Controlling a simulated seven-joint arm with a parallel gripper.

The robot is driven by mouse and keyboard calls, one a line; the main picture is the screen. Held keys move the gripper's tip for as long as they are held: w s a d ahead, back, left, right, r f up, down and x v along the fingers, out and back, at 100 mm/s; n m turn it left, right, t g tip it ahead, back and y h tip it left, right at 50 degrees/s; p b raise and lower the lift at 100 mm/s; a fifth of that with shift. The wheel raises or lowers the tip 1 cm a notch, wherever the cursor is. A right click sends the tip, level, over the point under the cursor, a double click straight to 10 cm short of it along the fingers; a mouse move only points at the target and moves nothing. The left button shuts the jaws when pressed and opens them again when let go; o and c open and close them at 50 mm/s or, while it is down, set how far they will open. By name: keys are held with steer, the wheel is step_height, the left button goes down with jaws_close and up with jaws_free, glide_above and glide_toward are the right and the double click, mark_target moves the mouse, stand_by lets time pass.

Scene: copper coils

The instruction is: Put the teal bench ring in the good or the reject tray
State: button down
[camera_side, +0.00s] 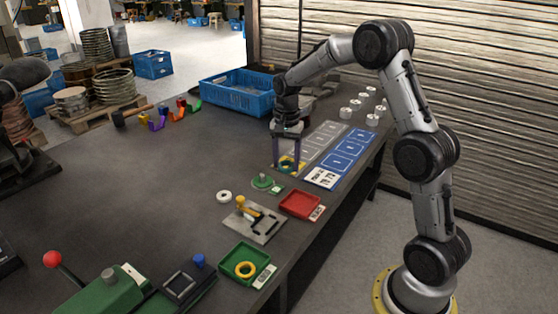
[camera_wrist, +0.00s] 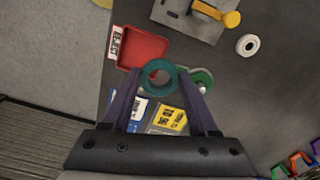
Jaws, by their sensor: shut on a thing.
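My gripper (camera_side: 287,165) is shut on the teal ring (camera_side: 285,169), which also shows between the fingertips in the wrist view (camera_wrist: 147,76). The fingers point down by the yellow card (camera_side: 298,166); the ring's height above it is hard to tell. The red tray (camera_side: 300,204) is empty and stands nearer the side camera than my gripper; its label reads REJECT in the wrist view (camera_wrist: 142,48). The green tray (camera_side: 228,262) stands farther along the bench's front edge with a yellow ring (camera_side: 245,270) in it. Its label is too small to read.
A green disc with a post (camera_side: 262,182), a white ring (camera_side: 223,196) and a plate with a yellow-handled clamp (camera_side: 250,222) stand near the trays. Blue and grey marked mats (camera_side: 345,155) lie right of my gripper. A blue crate (camera_side: 238,92) stands behind. The bench's left middle is clear.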

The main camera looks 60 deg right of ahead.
steer(key=shift+s+a+r, duration=0.1)
steer(key=shift+s+r, duration=0.05)
steer(key=shift+r, duration=0.7)
steer(key=shift+s+r, duration=0.15)
steer(key=shift+r, duration=0.65)
steer(key=shift+s+a+f, duration=0.2)
steer(key=shift+a+f, duration=2.1)
steer(key=shift+a, duration=1.45)
steer(key=shift+s+a+f, duration=0.15)
steer(key=shift+a+f, duration=2.1)
steer(key=shift+a, duration=1.55)
steer(key=shift+s+a+f, duration=0.2)
steer(key=shift+a+f, duration=2.1)
steer(key=shift+a, duration=1.45)
steer(key=shift+f, duration=0.4)
